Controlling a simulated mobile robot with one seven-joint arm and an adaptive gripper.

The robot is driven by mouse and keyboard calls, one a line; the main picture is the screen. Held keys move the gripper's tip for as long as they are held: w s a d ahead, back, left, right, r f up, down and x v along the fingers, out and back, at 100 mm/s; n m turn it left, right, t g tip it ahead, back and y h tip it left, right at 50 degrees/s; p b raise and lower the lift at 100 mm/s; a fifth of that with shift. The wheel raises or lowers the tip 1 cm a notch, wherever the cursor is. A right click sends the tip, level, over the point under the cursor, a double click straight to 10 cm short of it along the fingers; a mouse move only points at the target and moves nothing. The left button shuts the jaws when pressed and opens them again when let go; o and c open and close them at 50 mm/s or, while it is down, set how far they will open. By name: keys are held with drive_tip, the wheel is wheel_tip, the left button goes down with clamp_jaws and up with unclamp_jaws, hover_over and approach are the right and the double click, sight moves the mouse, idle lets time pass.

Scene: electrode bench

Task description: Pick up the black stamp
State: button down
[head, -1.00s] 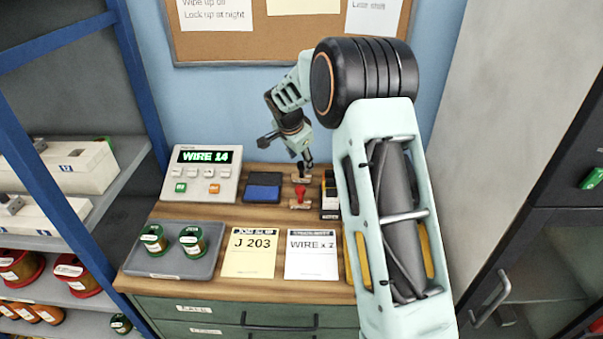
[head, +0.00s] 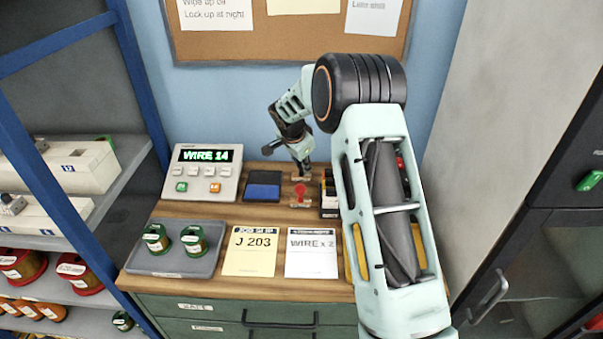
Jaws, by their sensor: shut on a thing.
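The black stamp (head: 300,178) stands at the back of the wooden bench, just behind the red stamp (head: 301,189). Only a little of its light base shows; its handle is hidden by the fingers. My gripper (head: 304,168) points down over it and is shut on it. It is too small to tell whether the base touches the bench.
A blue ink pad (head: 263,186) lies to the left, beside the WIRE 14 panel (head: 203,172). A dark box (head: 329,199) stands close on the right. Two cards (head: 250,252) and a grey tray (head: 150,262) with two green-topped spools lie in front.

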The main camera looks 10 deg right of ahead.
drive_tip(key=shift+r, duration=0.1)
drive_tip(key=shift+r, duration=0.25)
wheel_tip(320, 180, up, 2)
drive_tip(key=shift+r, duration=0.1)
drive_tip(key=s+a+r+b, duration=0.4)
drive_tip(key=s+a+r, duration=0.5)
drive_tip(key=a+r, duration=0.1)
drive_tip(key=shift+s, duration=0.35)
